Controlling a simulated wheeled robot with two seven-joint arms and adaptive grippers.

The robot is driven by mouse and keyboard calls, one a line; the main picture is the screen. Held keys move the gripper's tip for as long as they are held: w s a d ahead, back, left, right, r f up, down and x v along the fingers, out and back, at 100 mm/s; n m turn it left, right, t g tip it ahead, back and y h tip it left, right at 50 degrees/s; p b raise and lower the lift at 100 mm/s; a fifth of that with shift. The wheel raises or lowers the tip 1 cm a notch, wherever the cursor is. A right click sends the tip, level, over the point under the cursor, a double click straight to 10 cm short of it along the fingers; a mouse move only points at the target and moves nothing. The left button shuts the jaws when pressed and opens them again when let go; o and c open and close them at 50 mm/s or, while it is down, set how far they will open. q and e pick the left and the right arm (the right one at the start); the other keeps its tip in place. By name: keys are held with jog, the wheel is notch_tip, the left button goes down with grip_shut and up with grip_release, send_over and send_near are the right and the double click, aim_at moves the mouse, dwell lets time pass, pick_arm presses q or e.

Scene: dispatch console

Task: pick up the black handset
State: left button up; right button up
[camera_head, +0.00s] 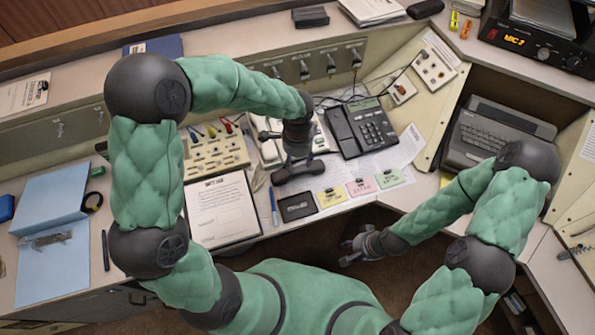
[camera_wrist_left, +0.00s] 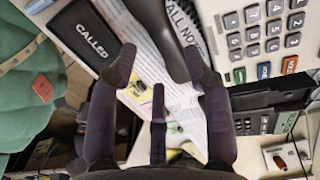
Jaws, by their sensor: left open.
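The black handset (camera_head: 298,172) lies on the desk among papers, in front of the white keypad phone (camera_head: 312,138). My left gripper (camera_head: 297,156) is directly over it, fingers pointing down, and hides part of its middle. In the left wrist view the gripper (camera_wrist_left: 158,80) is open with its fingers spread. A dark bar that seems to be the handset (camera_wrist_left: 157,28) runs between the fingertips there. I cannot tell whether the fingers touch it. My right gripper (camera_head: 358,248) hangs in front of the desk edge, away from the handset; its fingers are too small to judge.
A black desk phone (camera_head: 362,128) stands right of the handset. A switch panel (camera_head: 215,152) is behind left.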

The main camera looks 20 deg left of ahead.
aim_at(299, 171)
pick_arm(q)
notch_tip(299, 171, down, 2)
jog(key=shift+f, duration=0.1)
notch_tip(299, 171, down, 5)
jog(key=b, duration=0.3)
jog(key=shift+d, duration=0.15)
grip_shut()
jog(key=shift+r, duration=0.25)
